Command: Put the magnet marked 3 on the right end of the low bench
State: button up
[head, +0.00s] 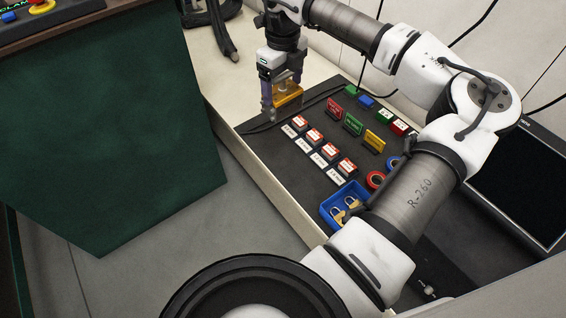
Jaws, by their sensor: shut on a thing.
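My gripper (277,100) is at the upper middle of the head view, above the far left part of the black mat. It is shut on an orange-yellow block (289,94), held above the mat. No number can be read on this block, so I cannot tell whether it is the magnet marked 3. The mat (265,143) lies on a pale bench (259,178); I cannot tell if this is the low bench.
Several red-and-white blocks (314,136) stand in a row on the mat, with white labels before them. Coloured upright plates (353,124), a red ring (376,180) and a blue tray (329,211) with padlocks are nearby. A dark green cabinet (110,130) stands left, across a floor gap.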

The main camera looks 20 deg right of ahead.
aim_at(283, 109)
jog(key=shift+d+f, duration=0.1)
jog(key=shift+f, duration=0.15)
notch_tip(283, 109, down, 20)
jog(key=b, duration=0.6)
jog(key=shift+r, duration=0.25)
jog(key=shift+f, duration=0.1)
jog(key=o, duration=2)
notch_tip(283, 109, up, 12)
jog(key=p, duration=0.4)
